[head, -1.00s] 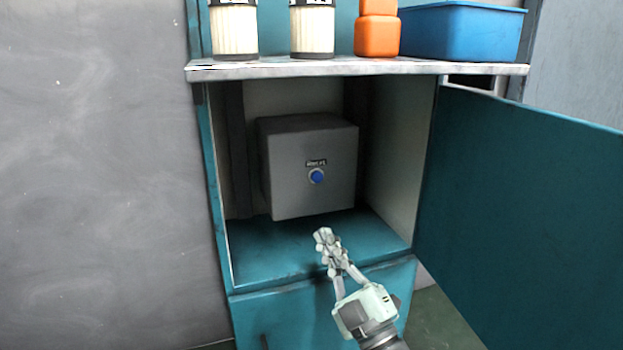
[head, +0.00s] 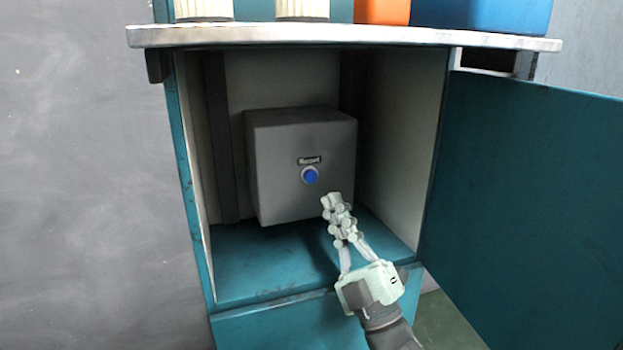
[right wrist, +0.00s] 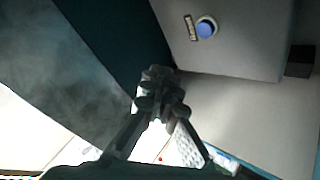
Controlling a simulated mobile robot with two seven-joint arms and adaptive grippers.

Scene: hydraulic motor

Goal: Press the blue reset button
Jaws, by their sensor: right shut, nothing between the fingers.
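The blue reset button (head: 310,175) sits on the front of a grey box (head: 270,190) inside the open cabinet, under a small label. My right gripper (head: 331,203) is shut and empty. In the head view its fingertips are just below and to the right of the button, in front of the box's lower right part. I see no contact with the button. In the right wrist view the button (right wrist: 206,28) is at the upper right, and the shut fingertips (right wrist: 157,75) are below and left of it. My left gripper is not in view.
The teal cabinet door (head: 520,190) stands open on the right. A shelf board (head: 340,34) runs above the opening, with white containers, an orange one (head: 382,10) and a blue bin (head: 480,14) on it. The cabinet floor (head: 245,272) is clear around the box.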

